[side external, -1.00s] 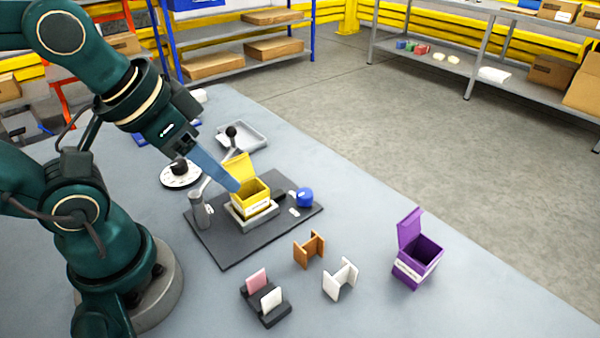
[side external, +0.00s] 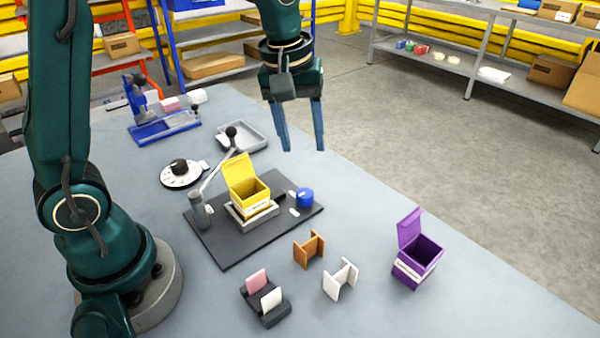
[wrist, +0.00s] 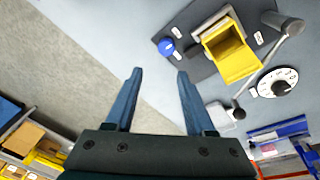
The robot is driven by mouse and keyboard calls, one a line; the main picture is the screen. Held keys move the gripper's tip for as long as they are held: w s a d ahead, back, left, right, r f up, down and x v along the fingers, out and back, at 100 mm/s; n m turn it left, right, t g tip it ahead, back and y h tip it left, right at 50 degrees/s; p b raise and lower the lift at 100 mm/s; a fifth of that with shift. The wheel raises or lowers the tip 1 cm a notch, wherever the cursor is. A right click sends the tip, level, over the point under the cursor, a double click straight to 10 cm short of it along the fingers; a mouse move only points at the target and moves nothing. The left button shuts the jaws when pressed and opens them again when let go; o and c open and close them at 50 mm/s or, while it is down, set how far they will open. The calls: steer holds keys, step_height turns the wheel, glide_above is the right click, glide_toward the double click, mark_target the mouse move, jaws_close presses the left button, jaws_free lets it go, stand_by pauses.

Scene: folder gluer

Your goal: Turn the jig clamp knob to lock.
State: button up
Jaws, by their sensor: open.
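The jig is a dark plate (side external: 232,248) with a grey cradle that holds a yellow box (side external: 250,192), its lid raised. A blue knob (side external: 305,197) stands at the plate's right corner; it also shows in the wrist view (wrist: 166,46). Small white marks lie beside it. A grey post with a lever (side external: 215,178) ending in a black ball stands at the plate's left. My gripper (side external: 303,150) is open and empty, pointing down, above and behind the knob near the table's far edge. It touches nothing.
A black dial on a white disc (side external: 181,174), a grey tray (side external: 243,136) and a blue fixture (side external: 160,125) stand behind the jig. A purple box (side external: 418,250), brown divider (side external: 309,250), white divider (side external: 340,279) and dark holder with cards (side external: 265,304) are in front and right.

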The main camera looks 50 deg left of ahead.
steer(key=g, duration=0.2)
glide_above(305, 192)
step_height(305, 192, down, 7)
steer(key=shift+w+r, duration=0.1)
steer(key=shift+f, duration=2.75)
jaws_close()
